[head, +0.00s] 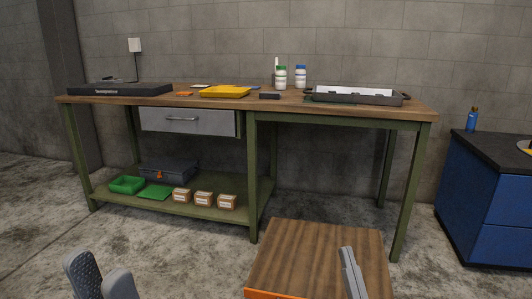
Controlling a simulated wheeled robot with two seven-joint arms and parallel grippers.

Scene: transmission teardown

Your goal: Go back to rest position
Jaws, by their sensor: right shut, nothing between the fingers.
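My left gripper (101,273) is at the bottom left edge of the head view, over the concrete floor. Its two grey fingers stand apart, with a textured pad showing on one, and nothing shows between them. My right gripper (349,265) is at the bottom, right of centre, in front of a wooden top (315,250). Its fingers are together and hold nothing. The rest of both arms is out of view.
A green-framed workbench (330,113) stands ahead, with a yellow tray (225,91), a black tray (385,99) and bottles (281,80) on top. Its lower shelf holds green bins and small boxes (203,199). A blue cabinet (490,200) stands right. Floor at left is clear.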

